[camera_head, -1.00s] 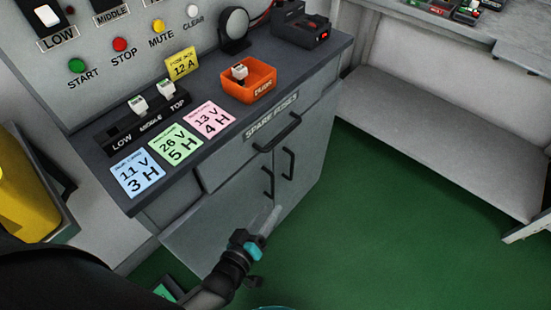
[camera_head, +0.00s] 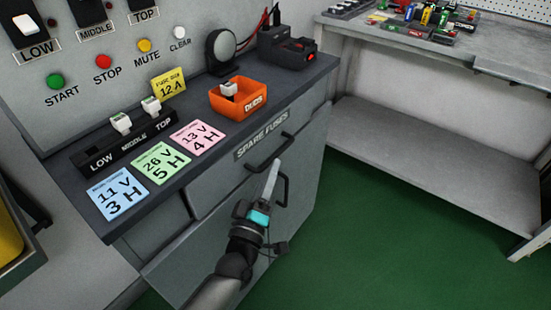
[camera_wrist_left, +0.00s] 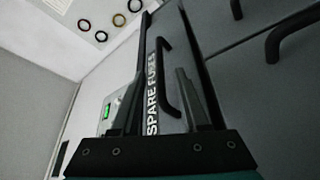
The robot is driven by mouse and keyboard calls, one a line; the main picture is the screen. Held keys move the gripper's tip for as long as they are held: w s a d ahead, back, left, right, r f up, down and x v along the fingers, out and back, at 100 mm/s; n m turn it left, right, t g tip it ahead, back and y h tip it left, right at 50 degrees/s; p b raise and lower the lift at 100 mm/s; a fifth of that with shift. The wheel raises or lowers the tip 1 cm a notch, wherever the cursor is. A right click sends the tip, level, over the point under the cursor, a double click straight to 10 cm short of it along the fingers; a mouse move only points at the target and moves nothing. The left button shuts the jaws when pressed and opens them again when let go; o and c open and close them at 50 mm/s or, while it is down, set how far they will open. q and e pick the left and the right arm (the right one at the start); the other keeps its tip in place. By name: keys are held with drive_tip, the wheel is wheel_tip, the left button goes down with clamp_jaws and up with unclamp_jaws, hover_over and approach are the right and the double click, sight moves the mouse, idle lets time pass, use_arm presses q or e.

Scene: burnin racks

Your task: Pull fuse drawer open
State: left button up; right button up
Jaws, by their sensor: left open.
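The fuse drawer (camera_head: 221,186) is a grey drawer front labelled "SPARE FUSES" under the dark counter, and it looks shut. Its black bar handle (camera_head: 270,152) sits just below the label. My left gripper (camera_head: 272,178) is in front of the cabinet, its fingertips just below the handle in the head view. In the left wrist view the gripper (camera_wrist_left: 158,95) is open, and the drawer handle (camera_wrist_left: 172,80) shows between the two fingers, farther off. The handle looks untouched. My right gripper is in neither current view.
Cabinet door handles (camera_head: 283,188) are close to my left gripper. On the counter (camera_head: 300,78) stand an orange "DUDS" bin (camera_head: 256,104), a fuse holder strip (camera_head: 130,139) and coloured cards. A workbench (camera_head: 440,150) stands at right. Green floor (camera_head: 400,240) is free between.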

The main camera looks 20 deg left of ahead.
sight(275, 154)
use_arm(q)
drive_tip(key=shift+b+x, duration=0.5)
drive_tip(key=shift+x, duration=2.1)
use_arm(e)
drive_tip(key=shift+w+a+r, duration=0.1)
drive_tip(key=shift+w+r, duration=0.2)
drive_tip(key=shift+r, duration=0.35)
drive_tip(key=shift+w+r, duration=0.3)
drive_tip(key=shift+r, duration=0.3)
use_arm(q)
drive_tip(key=shift+c, duration=0.2)
clamp_jaws()
drive_tip(key=shift+f, duration=0.1)
